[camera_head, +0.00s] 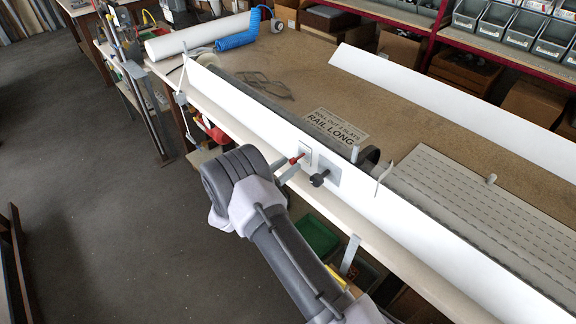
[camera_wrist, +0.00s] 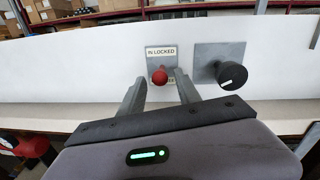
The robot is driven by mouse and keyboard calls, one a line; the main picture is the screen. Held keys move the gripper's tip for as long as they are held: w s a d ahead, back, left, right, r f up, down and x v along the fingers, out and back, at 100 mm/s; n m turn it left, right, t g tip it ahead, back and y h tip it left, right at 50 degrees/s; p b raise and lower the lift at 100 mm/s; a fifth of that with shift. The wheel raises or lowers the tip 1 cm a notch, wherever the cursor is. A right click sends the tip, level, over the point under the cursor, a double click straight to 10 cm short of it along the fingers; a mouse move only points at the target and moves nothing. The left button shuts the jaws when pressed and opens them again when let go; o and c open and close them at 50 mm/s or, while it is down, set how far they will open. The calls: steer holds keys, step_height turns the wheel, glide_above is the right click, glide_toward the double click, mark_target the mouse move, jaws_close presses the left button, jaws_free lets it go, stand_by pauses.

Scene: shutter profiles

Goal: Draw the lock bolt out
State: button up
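The lock bolt shows as a red knob (camera_wrist: 159,75) on a small plate lettered "IN LOCKED" on the white profile's face. In the head view the red knob (camera_head: 296,159) stands out from the profile (camera_head: 415,222). My gripper (camera_wrist: 161,80) is open, with one grey finger left of the knob and one right of it. Gaps show on both sides, so the fingers do not look closed on it. In the head view my gripper (camera_head: 287,168) reaches the knob from the left. The bolt's shaft is hidden behind the knob.
A black knob (camera_wrist: 232,76) on a grey square plate sits just right of the bolt, near my right finger. A red-handled tool (camera_head: 213,131) hangs at the bench's front.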

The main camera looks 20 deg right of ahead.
steer(key=p+v, duration=0.2)
steer(key=v, duration=1.5)
steer(key=shift+a, duration=0.2)
steer(key=s+d+r+m+g+y+b, duration=0.3)
steer(key=s+d+r+m+g+y, duration=0.3)
steer(key=s+d+r+m+g, duration=0.6)
steer(key=s+a+r+m+t+y+b, duration=0.2)
steer(key=s+a+r+m+t+y, duration=0.2)
steer(key=s+m+y, duration=0.2)
steer(key=s+a+r+m+t+y+b, duration=0.2)
steer(key=s+a+m+t+y, duration=0.3)
steer(key=s+m, duration=0.4)
steer(key=r+m+y, duration=0.1)
steer(key=m, duration=0.1)
steer(key=shift+s+a+r+m+t, duration=0.2)
steer(key=shift+s+r+m+t, duration=0.1)
steer(key=shift+r, duration=0.1)
